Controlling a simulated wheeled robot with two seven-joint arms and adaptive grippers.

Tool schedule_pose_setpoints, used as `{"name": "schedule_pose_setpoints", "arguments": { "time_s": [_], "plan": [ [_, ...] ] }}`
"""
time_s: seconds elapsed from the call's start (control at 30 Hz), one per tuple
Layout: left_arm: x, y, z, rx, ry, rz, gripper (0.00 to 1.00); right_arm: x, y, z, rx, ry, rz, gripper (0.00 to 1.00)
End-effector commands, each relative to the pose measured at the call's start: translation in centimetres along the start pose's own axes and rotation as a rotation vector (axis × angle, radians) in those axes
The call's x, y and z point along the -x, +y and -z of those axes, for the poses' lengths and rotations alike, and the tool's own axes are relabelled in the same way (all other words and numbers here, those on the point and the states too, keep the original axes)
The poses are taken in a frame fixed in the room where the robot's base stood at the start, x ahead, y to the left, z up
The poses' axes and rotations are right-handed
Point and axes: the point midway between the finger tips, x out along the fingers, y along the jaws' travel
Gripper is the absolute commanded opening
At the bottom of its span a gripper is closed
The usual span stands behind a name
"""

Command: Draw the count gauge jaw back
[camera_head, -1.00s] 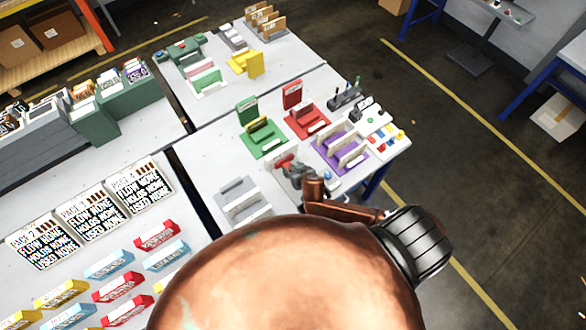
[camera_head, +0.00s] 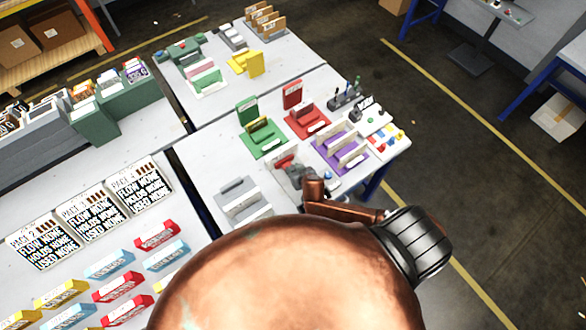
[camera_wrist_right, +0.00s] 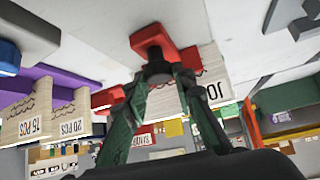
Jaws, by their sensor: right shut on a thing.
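The count gauge (camera_head: 280,174) is a pale grey device with a red part (camera_head: 284,160) near the front of the far table in the head view. My right gripper (camera_head: 300,178) is at it, partly hidden by my own arm. In the right wrist view, the green fingers of my right gripper (camera_wrist_right: 158,76) close on a dark knob (camera_wrist_right: 157,66) just beside a red block (camera_wrist_right: 153,41), which I take to be the gauge jaw. A pale block with printed letters (camera_wrist_right: 207,88) stands close behind the fingers. My left gripper is not in view.
A purple rack (camera_head: 340,150) with cream dividers stands right of the gauge. Green (camera_head: 264,138) and red (camera_head: 306,122) holders stand behind it. A grey stepped block (camera_head: 238,200) is at its left. My arm hides the near table edge.

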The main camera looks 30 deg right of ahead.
Motion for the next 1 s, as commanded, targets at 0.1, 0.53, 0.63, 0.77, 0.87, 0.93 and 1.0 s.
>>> {"name": "schedule_pose_setpoints", "arguments": {
  "time_s": [0.1,0.53,0.63,0.77,0.87,0.93,1.0],
  "plan": [
    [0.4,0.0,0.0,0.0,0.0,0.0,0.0,0.9,0.1,-1.0,-0.004,-0.004,0.002,0.0],
    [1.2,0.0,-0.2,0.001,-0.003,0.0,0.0,4.2,1.4,-4.2,-0.002,-0.001,-0.001,0.0],
    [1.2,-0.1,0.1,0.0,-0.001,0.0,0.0,4.1,1.4,-4.2,-0.001,-0.001,-0.002,0.0],
    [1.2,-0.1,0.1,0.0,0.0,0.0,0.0,4.1,1.5,-4.3,-0.001,-0.003,-0.003,0.0],
    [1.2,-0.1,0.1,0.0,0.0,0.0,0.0,4.2,1.5,-4.3,-0.001,-0.003,-0.003,0.29],
    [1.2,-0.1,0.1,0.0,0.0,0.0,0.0,4.1,1.4,-4.3,-0.001,-0.002,-0.003,0.34],
    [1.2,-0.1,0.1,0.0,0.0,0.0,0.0,4.1,1.4,-4.2,0.0,-0.002,-0.002,0.39]
  ]
}}
